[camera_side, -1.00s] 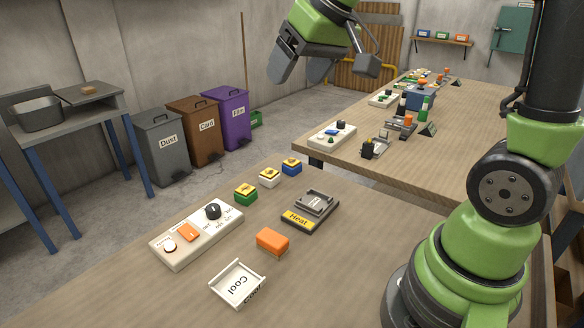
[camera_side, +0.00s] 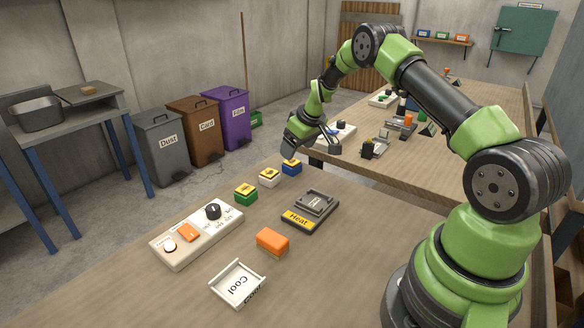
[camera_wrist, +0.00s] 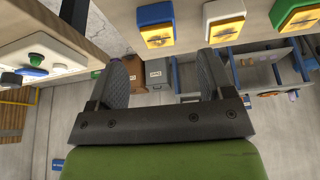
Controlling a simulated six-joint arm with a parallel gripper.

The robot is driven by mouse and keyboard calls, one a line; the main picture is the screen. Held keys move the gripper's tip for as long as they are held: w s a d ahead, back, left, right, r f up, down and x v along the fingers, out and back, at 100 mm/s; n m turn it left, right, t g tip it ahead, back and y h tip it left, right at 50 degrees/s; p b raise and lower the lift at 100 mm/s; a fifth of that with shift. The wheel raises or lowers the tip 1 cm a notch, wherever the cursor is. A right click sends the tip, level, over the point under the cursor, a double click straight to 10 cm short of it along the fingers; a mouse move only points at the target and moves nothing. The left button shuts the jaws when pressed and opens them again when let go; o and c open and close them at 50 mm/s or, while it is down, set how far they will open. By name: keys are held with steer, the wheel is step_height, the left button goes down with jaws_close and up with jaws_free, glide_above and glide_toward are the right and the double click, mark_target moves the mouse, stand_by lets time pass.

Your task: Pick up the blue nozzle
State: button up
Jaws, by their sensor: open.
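The blue nozzle (camera_side: 292,168), a blue block with a yellow top, sits on the near table at the far end of a row of three. It also shows at the top of the wrist view (camera_wrist: 155,14), roughly centred between my fingers. My gripper (camera_side: 312,149) is open and empty, close above and beside the blue nozzle; the side view does not clearly show the gap. Both fingers show in the wrist view (camera_wrist: 161,78) with nothing between them. A finger overlaps the top of the nozzle in the side view.
A white nozzle (camera_side: 269,178) and a green nozzle (camera_side: 246,193) stand in line beside the blue one. The Heat unit (camera_side: 309,211), an orange block (camera_side: 272,242), a Cool tray (camera_side: 238,284) and a control panel (camera_side: 196,236) lie nearer. A second table (camera_side: 458,140) stands behind.

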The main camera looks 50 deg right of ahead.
mark_target(292, 162)
steer(key=shift+x, duration=3.2)
steer(key=shift+s, duration=0.15)
steer(key=shift+c, duration=0.2)
steer(key=c, duration=1)
